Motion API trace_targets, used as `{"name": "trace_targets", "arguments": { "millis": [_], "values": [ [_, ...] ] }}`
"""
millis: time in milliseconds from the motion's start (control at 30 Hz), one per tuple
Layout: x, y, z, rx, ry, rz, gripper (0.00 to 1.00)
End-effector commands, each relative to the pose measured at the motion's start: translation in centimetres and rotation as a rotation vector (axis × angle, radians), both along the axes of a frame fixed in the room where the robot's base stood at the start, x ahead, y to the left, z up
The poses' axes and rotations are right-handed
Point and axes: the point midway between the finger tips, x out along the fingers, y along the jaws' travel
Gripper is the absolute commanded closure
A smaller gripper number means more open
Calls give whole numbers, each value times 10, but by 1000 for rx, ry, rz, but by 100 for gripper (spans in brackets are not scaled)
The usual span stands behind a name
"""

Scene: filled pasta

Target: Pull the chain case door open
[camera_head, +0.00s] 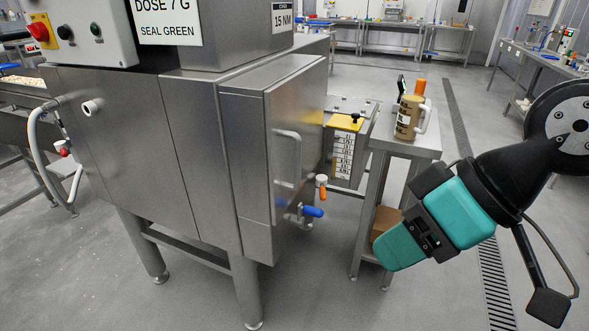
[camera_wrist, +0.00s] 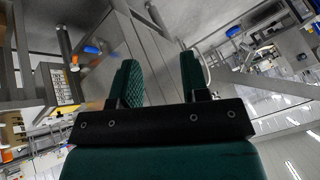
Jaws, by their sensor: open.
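The steel chain case door (camera_head: 309,128) is the panel on the right side of the machine (camera_head: 190,150) in the head view. It looks closed, with no gap that I can make out. A vertical bar handle (camera_head: 298,160) stands out from its face. My gripper (camera_head: 397,248) is at the lower right of the head view, apart from the handle and to its right. The wrist view shows its two green fingers (camera_wrist: 158,75) spread with nothing held between them. I cannot clearly make out the door handle in the wrist view.
Valves with orange (camera_head: 321,181) and blue (camera_head: 312,211) handles sit low beside the door. A small steel table (camera_head: 425,146) with a brown jug (camera_head: 408,118) stands right of the machine. Floor in front is clear.

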Motion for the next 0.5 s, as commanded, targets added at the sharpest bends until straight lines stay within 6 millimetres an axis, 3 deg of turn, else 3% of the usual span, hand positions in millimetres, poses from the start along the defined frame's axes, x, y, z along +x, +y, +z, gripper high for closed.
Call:
{"name": "trace_targets", "arguments": {
  "millis": [33,100,267,400,500],
  "values": [
    [17,13,-35,74,-71,11,58],
    [45,30,-54,190,-209,16,58],
    [107,49,-83,396,-537,-64,58],
    [147,43,-99,475,-771,-188,58],
    [165,34,-106,490,-881,-268,58]
  ]
}}
